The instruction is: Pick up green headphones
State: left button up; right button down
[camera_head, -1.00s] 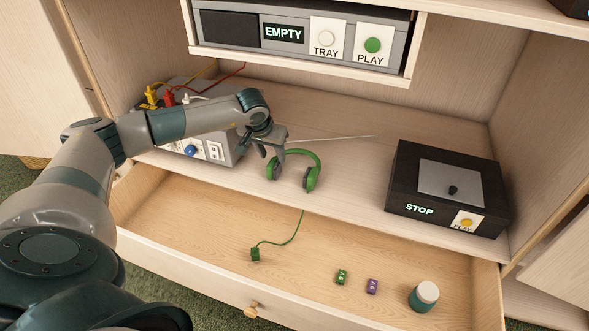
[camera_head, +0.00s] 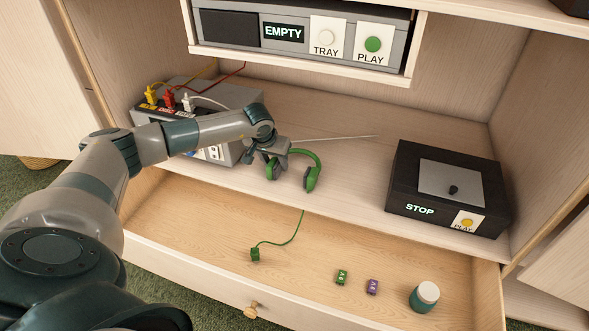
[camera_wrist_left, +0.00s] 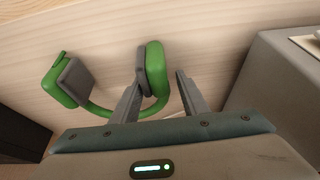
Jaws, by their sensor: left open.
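The green headphones (camera_head: 312,178) lie on the cabinet shelf, behind the open drawer. In the left wrist view, the headphones (camera_wrist_left: 57,85) show both ear cups with dark pads and part of the green band. My left gripper (camera_head: 272,158) is over the ear cup on the left in the head view. In the left wrist view, my open left gripper (camera_wrist_left: 160,80) has that ear cup between its two fingers. I cannot tell whether either finger touches it. The gripper hides part of the headphones in both views. My right gripper is not in view.
A grey box with coloured plugs (camera_head: 235,95) stands at left, close to my left arm. A black STOP box (camera_head: 407,170) stands at right. The open drawer (camera_head: 200,225) holds a green cable plug, two small blocks and a jar. Bare shelf lies between headphones and black box.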

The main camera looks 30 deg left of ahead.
pick_arm(q)
grip_shut()
jog(key=shift+r, duration=0.15)
notch_tip(320, 180, up, 10)
jog(key=shift+f, duration=0.1)
dwell(0.5)
dwell(0.3)
